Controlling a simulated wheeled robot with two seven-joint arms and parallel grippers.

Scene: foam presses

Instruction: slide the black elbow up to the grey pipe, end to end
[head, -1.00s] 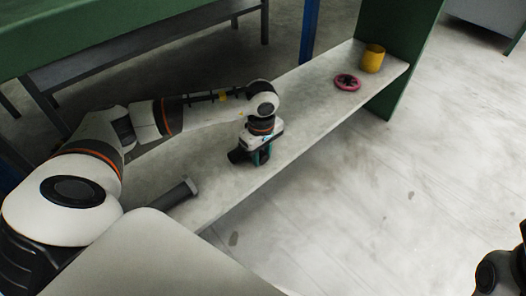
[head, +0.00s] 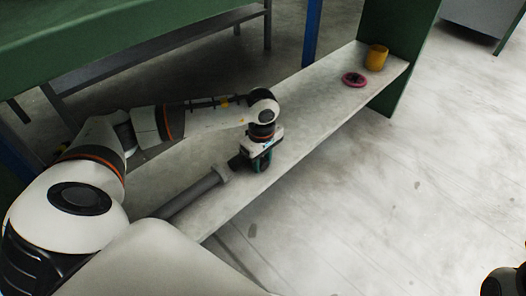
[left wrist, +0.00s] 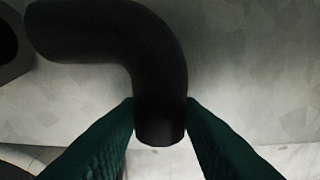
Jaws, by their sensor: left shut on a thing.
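The black elbow (head: 236,162) lies on the long grey shelf board. My left gripper (head: 262,164) is shut on one leg of it, seen from above. In the left wrist view the elbow (left wrist: 130,35) bends from between the green fingers (left wrist: 160,125) toward the left. The grey pipe (head: 192,196) lies along the board, its collared end (head: 222,173) facing the elbow's free end. The two ends are very close; I cannot tell whether they touch. A dark round edge, probably the pipe's end (left wrist: 10,45), shows at the left of the wrist view. My right gripper is out of view.
Open floor lies to the right.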

